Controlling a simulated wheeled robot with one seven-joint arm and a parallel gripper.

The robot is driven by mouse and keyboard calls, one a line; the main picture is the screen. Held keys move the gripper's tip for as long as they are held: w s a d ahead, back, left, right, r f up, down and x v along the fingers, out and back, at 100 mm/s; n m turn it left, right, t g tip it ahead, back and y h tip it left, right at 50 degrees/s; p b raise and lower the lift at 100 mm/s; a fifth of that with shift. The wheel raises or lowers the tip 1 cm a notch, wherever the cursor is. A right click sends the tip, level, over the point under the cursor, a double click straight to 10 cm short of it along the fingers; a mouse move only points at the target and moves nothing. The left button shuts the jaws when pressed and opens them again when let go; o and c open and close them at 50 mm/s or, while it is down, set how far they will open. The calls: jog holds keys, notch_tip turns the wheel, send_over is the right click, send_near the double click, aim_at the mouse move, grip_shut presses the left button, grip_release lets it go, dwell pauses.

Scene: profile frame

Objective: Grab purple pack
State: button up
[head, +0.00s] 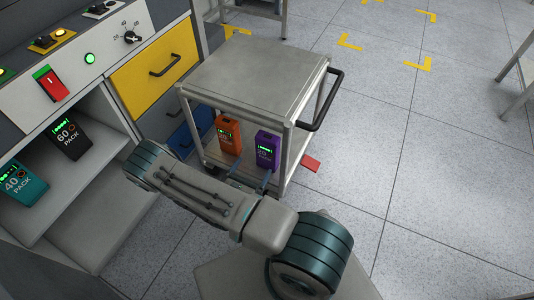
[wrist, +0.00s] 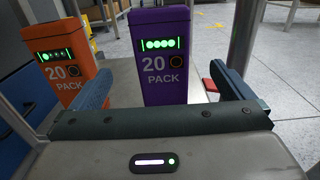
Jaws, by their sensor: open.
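The purple pack (head: 267,148) stands upright on the lower shelf of a metal cart, beside an orange pack (head: 228,134). In the wrist view the purple pack (wrist: 161,58) is straight ahead, labelled "20 PACK" with lit green dots. My gripper (head: 250,180) reaches toward the shelf in front of the purple pack. In the wrist view its two blue-grey fingers (wrist: 163,84) are spread wide and empty, with the purple pack between and beyond them. The pack's base is hidden behind my gripper's body in that view.
The cart (head: 255,75) has a flat top above the shelf, corner posts and a black handle (head: 328,100) at right. The orange pack (wrist: 70,72) is close to the left finger. A red piece (head: 311,163) sits at the cart's right. Cabinets with drawers (head: 158,65) stand left; open floor lies right.

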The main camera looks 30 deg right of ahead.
aim_at(265, 149)
jog(key=b+x, duration=0.3)
jog(key=x, duration=0.9)
jog(key=shift+w+d+r+b, duration=0.1)
jog(key=shift+w+d+b, duration=0.15)
jog(key=shift+b, duration=0.1)
jog(key=shift+c, duration=0.3)
jog(key=shift+r, duration=0.1)
jog(key=c, duration=1.6)
notch_tip(265, 149, up, 10)
jog(key=p, duration=0.4)
jog(key=shift+c, duration=0.2)
